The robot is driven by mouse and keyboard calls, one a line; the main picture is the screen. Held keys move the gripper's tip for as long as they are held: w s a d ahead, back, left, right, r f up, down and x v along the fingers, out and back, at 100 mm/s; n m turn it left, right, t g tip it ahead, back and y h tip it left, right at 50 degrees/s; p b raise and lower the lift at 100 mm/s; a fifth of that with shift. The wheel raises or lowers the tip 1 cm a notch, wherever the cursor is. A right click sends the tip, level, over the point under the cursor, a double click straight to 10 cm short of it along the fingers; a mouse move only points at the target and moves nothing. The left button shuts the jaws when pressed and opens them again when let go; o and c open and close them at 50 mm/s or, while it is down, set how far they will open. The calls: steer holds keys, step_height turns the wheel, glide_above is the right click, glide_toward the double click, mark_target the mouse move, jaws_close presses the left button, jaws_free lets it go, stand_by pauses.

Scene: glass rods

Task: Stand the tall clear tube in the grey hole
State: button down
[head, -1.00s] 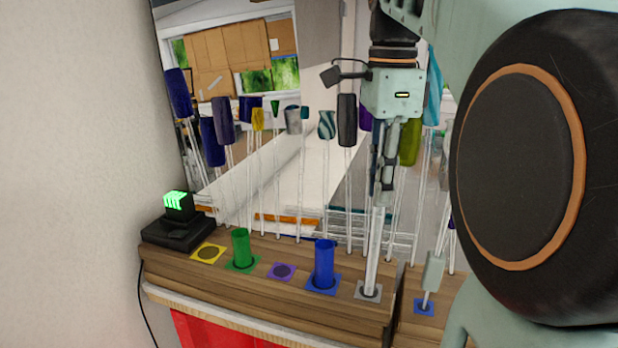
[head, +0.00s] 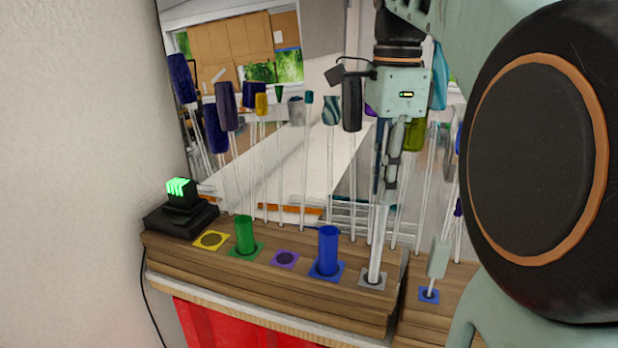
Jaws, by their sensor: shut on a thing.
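The tall clear tube (head: 378,240) is upright, with its lower end at the grey hole (head: 371,280) on the wooden block. The lower end lies within the grey square's outline; how deep it sits I cannot tell. My gripper (head: 385,185) points down above the grey square and is shut on the upper part of the tube. The fingers hide the tube's top.
A green tube (head: 244,235) and a blue tube (head: 327,250) stand left of the grey square. The yellow square (head: 210,240) and purple square (head: 285,259) are empty. A pale piece (head: 438,258) stands over a blue square at right. Several rods with coloured heads rise behind.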

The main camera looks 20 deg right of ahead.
steer(key=shift+f, duration=0.3)
steer(key=c, duration=1.8)
jaws_free()
steer(key=shift+o, duration=0.2)
